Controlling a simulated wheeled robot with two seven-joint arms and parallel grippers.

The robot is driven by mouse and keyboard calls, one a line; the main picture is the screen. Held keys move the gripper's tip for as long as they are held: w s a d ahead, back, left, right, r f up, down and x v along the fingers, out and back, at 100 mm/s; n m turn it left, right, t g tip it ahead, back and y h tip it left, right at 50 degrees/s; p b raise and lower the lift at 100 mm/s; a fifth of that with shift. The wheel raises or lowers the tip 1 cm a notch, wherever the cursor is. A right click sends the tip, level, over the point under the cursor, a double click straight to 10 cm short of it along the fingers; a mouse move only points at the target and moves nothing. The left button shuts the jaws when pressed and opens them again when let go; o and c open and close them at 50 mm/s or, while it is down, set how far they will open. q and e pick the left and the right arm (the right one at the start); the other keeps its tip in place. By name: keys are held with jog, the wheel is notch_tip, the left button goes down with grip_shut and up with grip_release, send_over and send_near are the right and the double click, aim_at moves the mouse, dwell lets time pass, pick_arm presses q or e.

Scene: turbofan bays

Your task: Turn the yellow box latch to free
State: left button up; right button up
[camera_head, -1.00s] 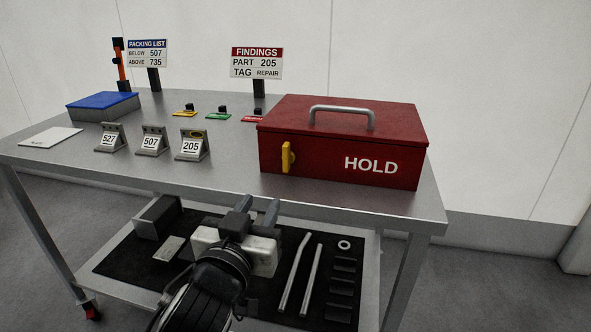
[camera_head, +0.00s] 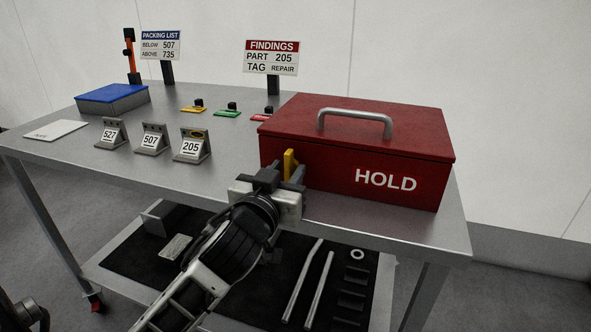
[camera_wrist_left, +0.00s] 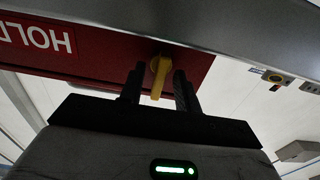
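The yellow latch (camera_head: 289,164) is on the front face of the red HOLD box (camera_head: 330,172), near its left end. It stands upright in the head view, its lower part hidden by my gripper. My left gripper (camera_head: 284,174) is right in front of the latch. In the left wrist view, the latch (camera_wrist_left: 159,77) lies between the two spread fingers (camera_wrist_left: 158,88), with a gap on each side. The left gripper is open and I see no clear contact. My right gripper is not in view.
The grey table (camera_head: 225,180) also holds a blue-lidded box (camera_head: 112,94), several number stands, small coloured tags and two signs. A lower shelf with a dark mat (camera_head: 130,255) carries rods and small parts. The box has a grey top handle (camera_head: 355,118).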

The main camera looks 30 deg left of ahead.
pick_arm(q)
grip_shut()
